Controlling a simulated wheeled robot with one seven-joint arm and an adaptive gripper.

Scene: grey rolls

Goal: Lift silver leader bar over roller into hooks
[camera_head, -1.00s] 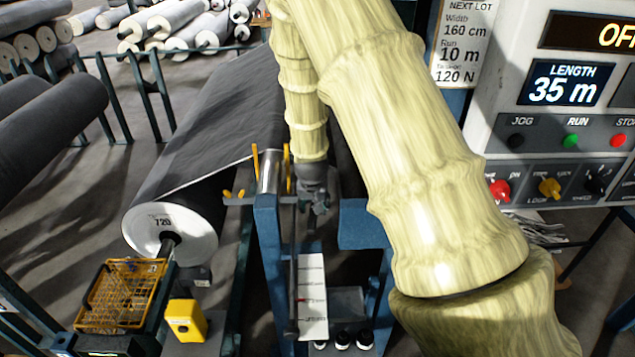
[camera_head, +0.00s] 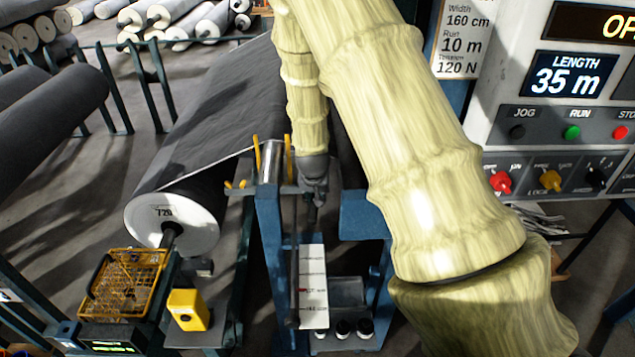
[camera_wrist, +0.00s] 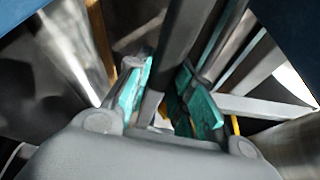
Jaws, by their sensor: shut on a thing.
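My gripper (camera_head: 313,203) hangs fingers down beside the silver roller (camera_head: 270,162), on its right, above the blue stand. In the wrist view, the teal-padded fingers of my gripper (camera_wrist: 168,100) are shut on a dark grey bar (camera_wrist: 182,40) that runs between them. It seems to be the leader bar, but its ends are hidden. A shiny silver cylinder (camera_wrist: 65,50) lies left of the fingers. Yellow upright prongs (camera_head: 257,153) stand at the roller, and a smaller yellow hook pair (camera_head: 235,185) sits left of it. I cannot tell which of these are the hooks.
A large roll of grey fabric (camera_head: 172,218) lies left, its sheet running up to the roller. A yellow wire basket (camera_head: 125,285) and yellow box (camera_head: 187,310) stand front left. The control panel (camera_head: 560,125) is at right. A white scale strip (camera_head: 313,285) is below my gripper.

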